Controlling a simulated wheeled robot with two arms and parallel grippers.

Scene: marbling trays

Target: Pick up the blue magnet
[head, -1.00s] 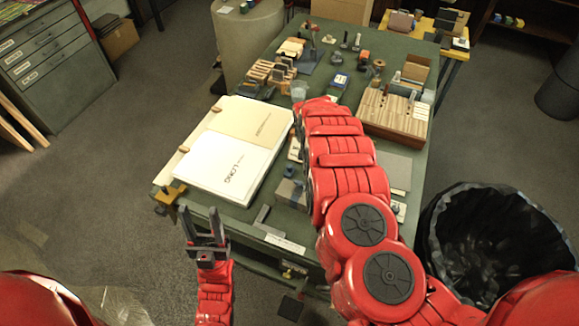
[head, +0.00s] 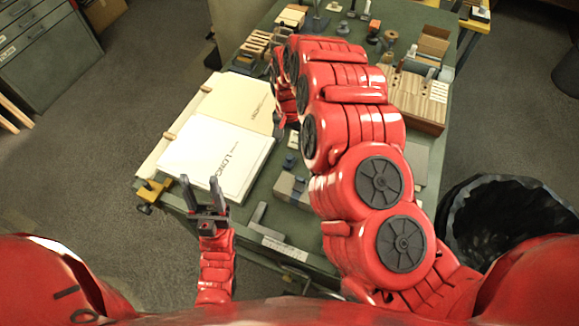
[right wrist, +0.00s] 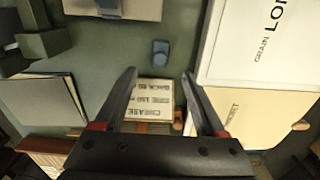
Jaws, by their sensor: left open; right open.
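The blue magnet (right wrist: 161,47), a small dark-blue block, lies on the green table just beyond my right fingertips in the right wrist view, roughly centred between them. In the head view a small blue piece (head: 290,161), which looks like the same one, sits right of the open book. My right gripper (right wrist: 158,73) is open and empty, pointing down over the table; in the head view my arm mostly hides it.
A small lettered card (right wrist: 152,98) lies below the right fingers. A grey block (head: 291,188) sits nearer the front edge.

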